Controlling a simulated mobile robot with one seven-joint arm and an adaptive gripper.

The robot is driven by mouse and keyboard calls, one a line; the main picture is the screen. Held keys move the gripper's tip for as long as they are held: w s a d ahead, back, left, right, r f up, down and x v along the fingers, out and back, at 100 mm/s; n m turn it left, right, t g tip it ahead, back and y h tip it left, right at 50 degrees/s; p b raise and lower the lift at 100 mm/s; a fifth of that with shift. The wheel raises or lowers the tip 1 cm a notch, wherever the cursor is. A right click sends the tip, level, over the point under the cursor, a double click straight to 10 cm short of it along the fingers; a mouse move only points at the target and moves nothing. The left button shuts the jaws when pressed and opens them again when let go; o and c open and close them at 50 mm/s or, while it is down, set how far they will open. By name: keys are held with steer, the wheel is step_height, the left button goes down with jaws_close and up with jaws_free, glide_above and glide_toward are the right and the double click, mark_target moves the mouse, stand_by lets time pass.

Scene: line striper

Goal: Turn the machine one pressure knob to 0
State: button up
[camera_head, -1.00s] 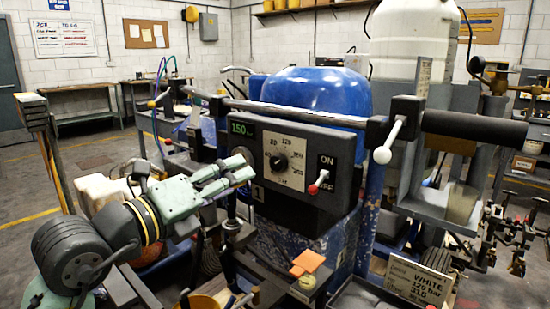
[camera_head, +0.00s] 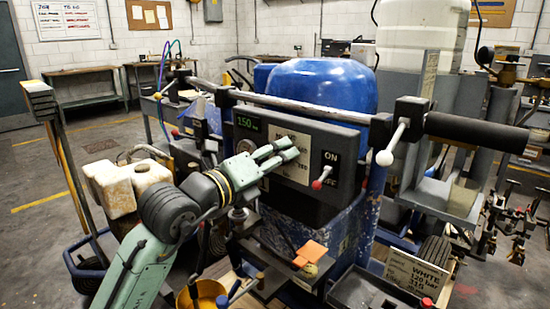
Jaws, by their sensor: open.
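The machine's dark control box (camera_head: 340,150) has a green display (camera_head: 247,122) reading about 150 and a pale dial plate (camera_head: 297,173). The pressure knob on that plate is hidden behind my gripper in this view. My gripper (camera_head: 292,149) is pale green and open, with its fingers pointing right across the front of the dial plate. I cannot tell whether the fingers touch the knob. To the right on the box are an ON/OFF switch with a red tip (camera_head: 317,185) and its label (camera_head: 329,157).
A blue tank (camera_head: 318,86) sits behind the box. A lever with a white ball (camera_head: 385,158) and a black handle (camera_head: 475,131) are on the right. An orange piece (camera_head: 313,250) and a yellow bucket (camera_head: 203,295) lie below. A sign (camera_head: 418,276) stands at lower right.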

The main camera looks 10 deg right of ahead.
jaws_close()
stand_by(0.5)
